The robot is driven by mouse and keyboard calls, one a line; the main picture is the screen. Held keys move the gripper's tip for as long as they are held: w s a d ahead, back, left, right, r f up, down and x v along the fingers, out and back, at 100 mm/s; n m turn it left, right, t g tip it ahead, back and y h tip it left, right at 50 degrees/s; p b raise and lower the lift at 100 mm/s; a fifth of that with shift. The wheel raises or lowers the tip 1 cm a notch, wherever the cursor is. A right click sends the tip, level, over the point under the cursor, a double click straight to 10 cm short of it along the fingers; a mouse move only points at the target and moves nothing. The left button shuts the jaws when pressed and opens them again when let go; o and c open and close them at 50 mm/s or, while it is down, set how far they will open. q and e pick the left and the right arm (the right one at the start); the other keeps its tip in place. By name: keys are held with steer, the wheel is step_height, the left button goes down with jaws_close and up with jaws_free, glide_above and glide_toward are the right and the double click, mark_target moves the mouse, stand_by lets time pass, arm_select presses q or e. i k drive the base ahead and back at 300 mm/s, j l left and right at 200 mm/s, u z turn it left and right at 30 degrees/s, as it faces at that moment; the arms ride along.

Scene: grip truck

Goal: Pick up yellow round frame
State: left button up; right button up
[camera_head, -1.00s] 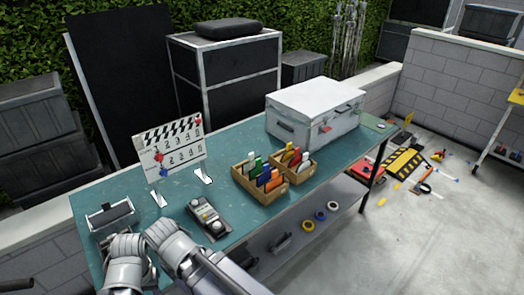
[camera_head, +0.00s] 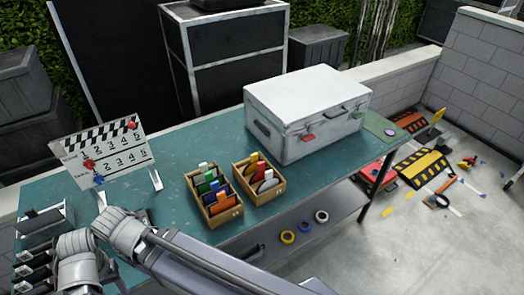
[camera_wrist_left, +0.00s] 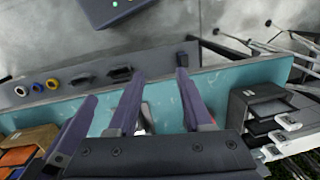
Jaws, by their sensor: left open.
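In the head view, a wooden box (camera_head: 270,193) on the teal table holds upright round frames, one with a yellow top (camera_head: 254,157). I cannot tell whether that is the whole yellow frame, since the others overlap it. A second wooden box (camera_head: 222,217) on its left holds frames with white, green, blue and orange parts. My left gripper (camera_wrist_left: 157,95) is open in the left wrist view, with its dark fingers over the teal table and nothing clearly between them. A corner of a wooden box (camera_wrist_left: 28,138) with orange pieces is at lower left there. My right gripper is not in view.
A white case (camera_head: 305,115) stands behind the boxes. A clapperboard (camera_head: 104,158) stands at left, near a dark holder (camera_head: 44,220). A yellow tape roll (camera_head: 288,237), with others, lies on the lower shelf. My arm covers the table's front left.

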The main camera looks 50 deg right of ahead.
mark_target(251, 167)
steer(key=l, duration=0.7)
steer(key=k+l, duration=0.1)
steer(key=l, duration=1.25)
steer(key=k+u, duration=0.05)
